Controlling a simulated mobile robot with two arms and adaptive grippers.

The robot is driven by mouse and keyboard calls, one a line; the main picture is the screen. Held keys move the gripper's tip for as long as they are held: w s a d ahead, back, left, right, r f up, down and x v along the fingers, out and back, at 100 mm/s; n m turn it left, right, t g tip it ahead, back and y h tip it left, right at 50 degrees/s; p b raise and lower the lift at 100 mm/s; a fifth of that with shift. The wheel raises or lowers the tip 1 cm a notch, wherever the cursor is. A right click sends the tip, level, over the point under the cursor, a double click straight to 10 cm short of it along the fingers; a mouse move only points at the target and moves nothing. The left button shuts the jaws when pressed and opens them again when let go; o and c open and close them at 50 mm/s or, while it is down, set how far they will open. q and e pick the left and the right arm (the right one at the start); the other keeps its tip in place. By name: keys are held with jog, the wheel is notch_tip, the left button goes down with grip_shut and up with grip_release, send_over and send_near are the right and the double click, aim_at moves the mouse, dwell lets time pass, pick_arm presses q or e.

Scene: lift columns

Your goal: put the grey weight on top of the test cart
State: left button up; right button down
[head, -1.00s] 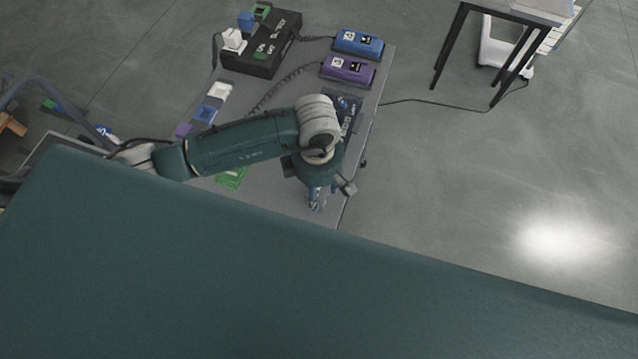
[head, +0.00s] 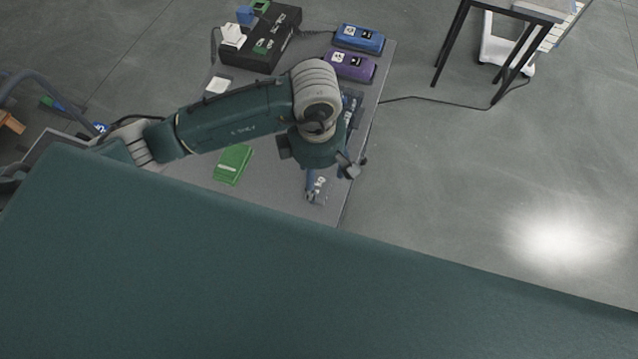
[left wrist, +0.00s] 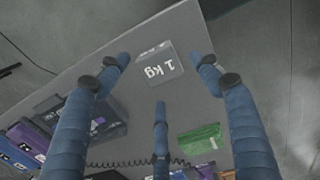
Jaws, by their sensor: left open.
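In the left wrist view the weight (left wrist: 157,63) shows between the finger tips. My left gripper (head: 330,178) is open and points down over the weight, with one blue finger partly in front of it. In the left wrist view my left gripper (left wrist: 164,76) has its fingers spread and empty. I cannot tell whether a finger touches the weight. A black-legged stand (head: 520,12) at the upper right may be the test cart; its top is partly cut off.
A cable (head: 435,100) runs across the floor.

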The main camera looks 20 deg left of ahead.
aim_at(318, 185)
pick_arm(q)
notch_tip(318, 185, up, 7)
jog(key=b, duration=0.1)
jog(key=shift+f, duration=0.15)
dwell(0.5)
